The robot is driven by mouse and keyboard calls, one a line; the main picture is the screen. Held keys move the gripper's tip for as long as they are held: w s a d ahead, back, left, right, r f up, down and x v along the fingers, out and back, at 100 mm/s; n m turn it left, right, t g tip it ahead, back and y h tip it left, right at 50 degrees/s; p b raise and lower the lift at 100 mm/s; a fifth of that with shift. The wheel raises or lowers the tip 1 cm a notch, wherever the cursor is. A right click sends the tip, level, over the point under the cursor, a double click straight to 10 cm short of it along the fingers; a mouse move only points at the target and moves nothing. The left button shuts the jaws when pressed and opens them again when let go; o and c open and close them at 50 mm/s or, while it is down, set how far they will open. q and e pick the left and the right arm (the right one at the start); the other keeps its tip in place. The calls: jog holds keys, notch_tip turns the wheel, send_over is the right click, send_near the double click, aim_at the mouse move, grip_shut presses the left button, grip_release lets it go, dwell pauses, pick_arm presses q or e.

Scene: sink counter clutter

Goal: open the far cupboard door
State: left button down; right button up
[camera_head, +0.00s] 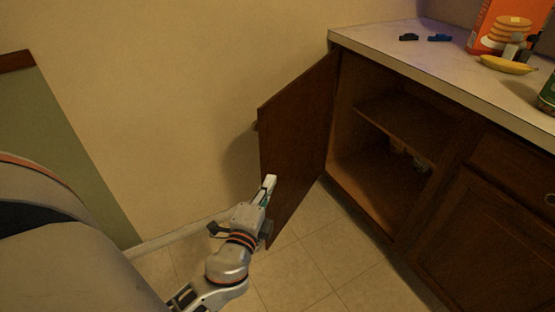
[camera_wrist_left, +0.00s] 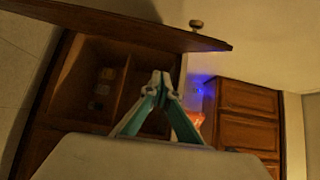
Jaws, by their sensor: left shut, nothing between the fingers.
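The far cupboard door (camera_head: 295,140) is dark brown wood and stands swung wide open to the left of the cupboard opening. The cupboard (camera_head: 385,150) shows its inside with a shelf. My left gripper (camera_head: 270,180) is in front of the door's lower part in the head view; whether it touches the door I cannot tell. In the left wrist view the gripper (camera_wrist_left: 161,76) is shut and empty, its fingertips together, facing the open cupboard (camera_wrist_left: 100,85). The door (camera_wrist_left: 120,27) crosses the top of that view, with its knob (camera_wrist_left: 196,24) on the outer side. My right gripper is not in view.
A counter (camera_head: 400,50) above the cupboard holds an orange box (camera_head: 490,28), a banana (camera_head: 508,65), two small dark items and a green can (camera_head: 548,95). A closed cupboard door (camera_head: 490,235) is at right. Tiled floor (camera_head: 310,255) lies clear below.

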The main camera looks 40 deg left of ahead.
aim_at(270, 143)
pick_arm(q)
jog(key=w+a, duration=0.2)
jog(key=w, duration=0.1)
jog(key=w+a, duration=0.5)
jog(key=w, duration=0.1)
jog(key=shift+a+r, duration=0.25)
jog(key=shift+a, duration=0.1)
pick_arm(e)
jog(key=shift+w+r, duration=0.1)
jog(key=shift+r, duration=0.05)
pick_arm(q)
jog(key=shift+s+a, duration=0.15)
jog(key=shift+a, duration=0.35)
jog(key=w+a+m+h+b, duration=0.1)
jog(key=a+h+b, duration=0.1)
jog(key=a, duration=1.2)
jog(key=w+a+m+t+h+b, duration=0.1)
jog(key=a+m+h+b, duration=0.1)
jog(key=a, duration=1.1)
jog(key=shift+a+h+b, duration=0.3)
jog(key=shift+a+b, duration=0.1)
jog(key=shift+b, duration=0.45)
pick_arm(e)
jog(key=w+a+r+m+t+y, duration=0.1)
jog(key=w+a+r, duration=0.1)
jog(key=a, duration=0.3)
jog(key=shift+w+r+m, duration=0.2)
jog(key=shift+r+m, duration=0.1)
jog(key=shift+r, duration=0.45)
